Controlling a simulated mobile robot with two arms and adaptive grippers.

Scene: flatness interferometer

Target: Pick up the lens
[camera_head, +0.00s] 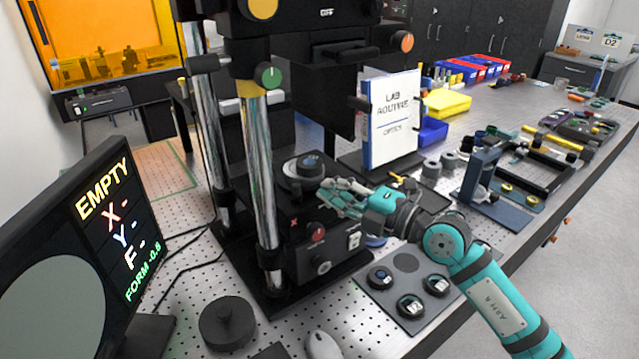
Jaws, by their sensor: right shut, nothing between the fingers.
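Several round black-rimmed pieces that look like lenses sit on a grey holder plate (375,299) at the front: one at the left (381,277), one at the front (411,306) and one at the right (436,285). I cannot tell which one is the task's lens. A dark round empty-looking spot is at the plate's back. My right gripper (334,195) is beside the black interferometer's round stage (303,170), behind and above the plate. It is shut with nothing in it. My left gripper is out of view.
A monitor (112,225) at left reads EMPTY. Two steel columns (259,165) stand left of the stage. A LAB ROUTINE OPTICS binder (391,118) stands behind my gripper. A blue fixture (482,172) stands at right.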

